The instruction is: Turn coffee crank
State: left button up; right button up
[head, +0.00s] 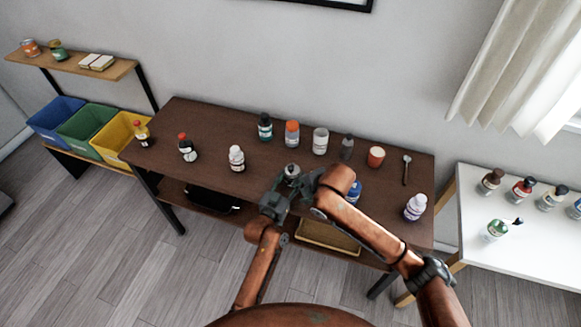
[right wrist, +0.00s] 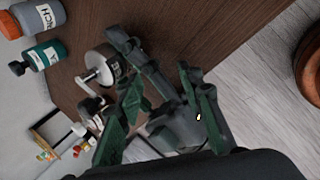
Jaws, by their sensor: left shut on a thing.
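The coffee grinder (head: 291,172) is a small silver and dark cylinder near the front edge of the brown table. It also shows in the right wrist view (right wrist: 110,62), with a pale crank (right wrist: 90,76) on its top end. My left gripper (head: 282,184) is shut on the grinder's body; its fingers partly hide it. My right gripper (head: 306,184) is close beside the left one, on the right of the grinder. In the right wrist view its green-tipped fingers (right wrist: 158,100) are spread apart, with no object visibly clamped between them.
Several bottles and a red cup (head: 376,157) stand along the back of the brown table (head: 215,135). A spoon (head: 406,170) lies at the right. A blue-labelled bottle (head: 355,191) stands near the right arm. A white table (head: 530,255) with bottles is at the right.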

aim_at(292, 167)
jog(key=w+d+r+m+y, duration=0.2)
jog(key=d+r+m+y, duration=0.4)
jog(key=r+m+y, duration=0.4)
jog(key=shift+m+h, duration=0.3)
jog(key=shift+h, duration=0.4)
jog(key=x, duration=1.1)
jog(key=shift+a+r, duration=0.1)
jog(key=shift+r, duration=0.1)
jog(key=shift+c, duration=0.3)
grip_shut()
